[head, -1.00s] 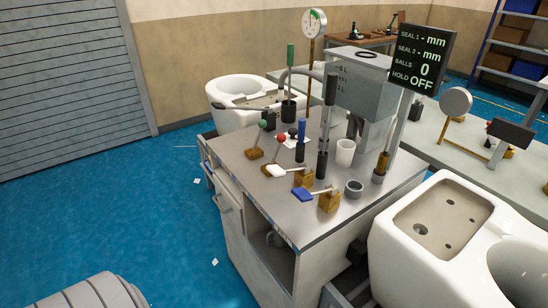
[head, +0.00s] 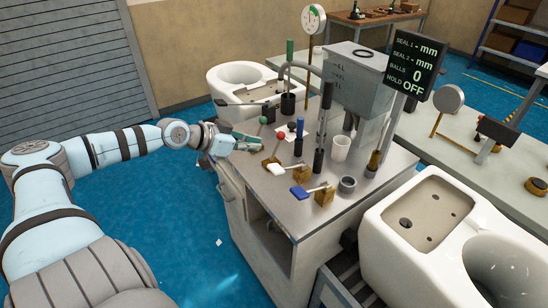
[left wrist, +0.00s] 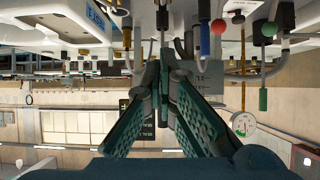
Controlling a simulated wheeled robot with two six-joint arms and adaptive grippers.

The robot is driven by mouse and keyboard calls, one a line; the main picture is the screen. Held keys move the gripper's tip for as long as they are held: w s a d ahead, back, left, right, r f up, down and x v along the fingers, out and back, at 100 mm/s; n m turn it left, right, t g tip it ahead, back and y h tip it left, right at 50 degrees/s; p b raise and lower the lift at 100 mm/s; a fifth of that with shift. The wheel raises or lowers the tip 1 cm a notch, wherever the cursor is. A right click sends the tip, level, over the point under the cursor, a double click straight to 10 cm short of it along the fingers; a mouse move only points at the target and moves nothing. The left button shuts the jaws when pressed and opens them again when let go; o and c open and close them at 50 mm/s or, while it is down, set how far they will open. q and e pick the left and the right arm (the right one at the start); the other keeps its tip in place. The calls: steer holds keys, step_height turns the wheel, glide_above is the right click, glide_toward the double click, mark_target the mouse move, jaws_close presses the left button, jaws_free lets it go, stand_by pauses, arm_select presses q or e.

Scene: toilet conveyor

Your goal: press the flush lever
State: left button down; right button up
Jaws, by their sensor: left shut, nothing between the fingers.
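The frames do not show which is the flush lever. My left gripper (head: 246,141) is at the bench's left edge, left of the white paddle and near the ball levers. In the left wrist view its fingers (left wrist: 164,55) meet at the tips, empty. The red ball (left wrist: 219,27) and green ball (left wrist: 268,29) also show there. My right gripper is out of view.
A grey tank (head: 354,80) and a tall dark post (head: 322,130) stand on the bench. A white cup (head: 341,148) and a grey ring (head: 347,185) are beside them. White toilet bowls (head: 450,225) flank the bench. A display (head: 413,60) reads "HOLD OFF". The blue floor at left is open.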

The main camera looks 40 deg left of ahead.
arm_select(q)
steer(key=shift+a+f, duration=0.1)
steer(key=b, duration=0.4)
glide_above(274, 169)
steer(key=f, duration=0.3)
steer(key=w+f, duration=0.1)
steer(key=f, duration=0.4)
steer(key=shift+s+f+p, duration=0.25)
steer(key=shift+p, duration=0.1)
steer(key=shift+s+a+f, duration=0.1)
steer(key=shift+s+f, duration=0.2)
steer(key=shift+f, duration=0.05)
steer(key=shift+w, duration=0.15)
